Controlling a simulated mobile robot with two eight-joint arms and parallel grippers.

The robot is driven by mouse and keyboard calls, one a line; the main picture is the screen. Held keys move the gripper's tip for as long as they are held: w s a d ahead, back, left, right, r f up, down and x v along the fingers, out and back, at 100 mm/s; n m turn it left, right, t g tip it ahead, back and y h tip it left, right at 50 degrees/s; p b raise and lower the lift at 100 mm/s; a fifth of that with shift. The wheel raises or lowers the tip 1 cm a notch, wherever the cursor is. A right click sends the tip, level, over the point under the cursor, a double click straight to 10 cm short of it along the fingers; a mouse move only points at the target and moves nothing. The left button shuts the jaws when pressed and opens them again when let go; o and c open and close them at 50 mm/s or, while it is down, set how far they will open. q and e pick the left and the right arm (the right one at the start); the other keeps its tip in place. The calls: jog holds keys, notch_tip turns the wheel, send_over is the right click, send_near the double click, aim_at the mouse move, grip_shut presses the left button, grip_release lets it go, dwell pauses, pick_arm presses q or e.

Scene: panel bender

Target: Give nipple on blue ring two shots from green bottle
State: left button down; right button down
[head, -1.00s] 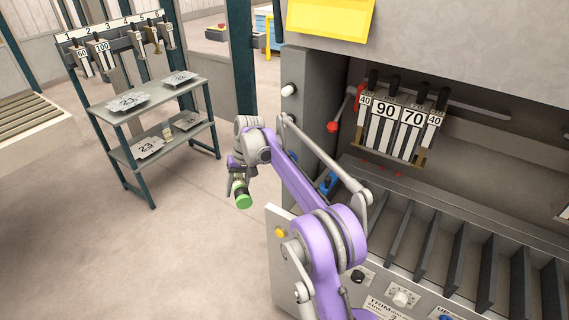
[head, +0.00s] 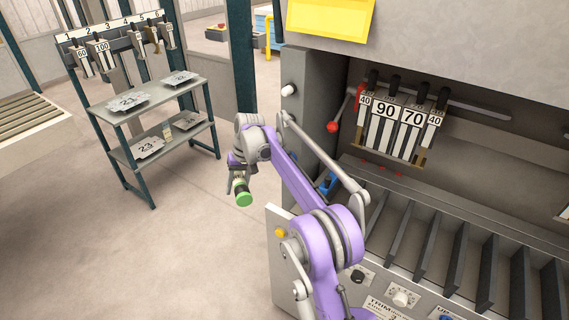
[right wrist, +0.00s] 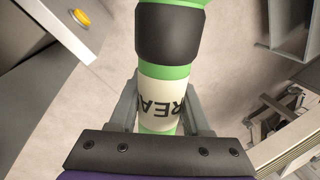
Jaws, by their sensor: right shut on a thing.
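My right gripper (head: 238,174) is at the end of the purple arm, out over the floor to the left of the machine. It is shut on the green bottle (head: 244,199), whose green end points down and toward the camera. In the right wrist view, the bottle (right wrist: 165,86) stands between the fingers, with a cream label reading "REA…", a black band and green parts. A small blue part (head: 328,183) shows on the machine behind the arm. I cannot tell whether it is the blue ring, and no nipple can be made out. My left gripper is not in view.
The grey panel bender (head: 305,130) fills the right side, with a red-knobbed lever (head: 333,127) and numbered tools (head: 398,128). A shelf rack (head: 150,100) with metal plates stands at the left. The floor (head: 200,255) between them is clear.

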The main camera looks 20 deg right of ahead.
jog(key=shift+w+d, duration=0.5)
jog(key=shift+d, duration=0.15)
dwell(0.6)
jog(key=shift+s+a, duration=0.1)
dwell(0.4)
jog(key=shift+s+a, duration=0.6)
jog(key=shift+a, duration=0.2)
dwell(0.4)
jog(key=s+d+f, duration=0.5)
jog(key=s+f, duration=0.2)
jog(key=s, duration=0.3)
jog(key=s+d+f, duration=0.5)
jog(key=s+f, duration=0.2)
jog(key=s, duration=0.2)
jog(key=shift+s+d+f, duration=0.2)
jog(key=shift+s+f, duration=0.05)
jog(key=shift+s, duration=0.15)
jog(key=shift+w, duration=0.1)
jog(key=w+a+r, duration=0.4)
jog(key=w+r, duration=0.1)
jog(key=w, duration=0.2)
jog(key=shift+w+r, duration=0.4)
dwell(1.7)
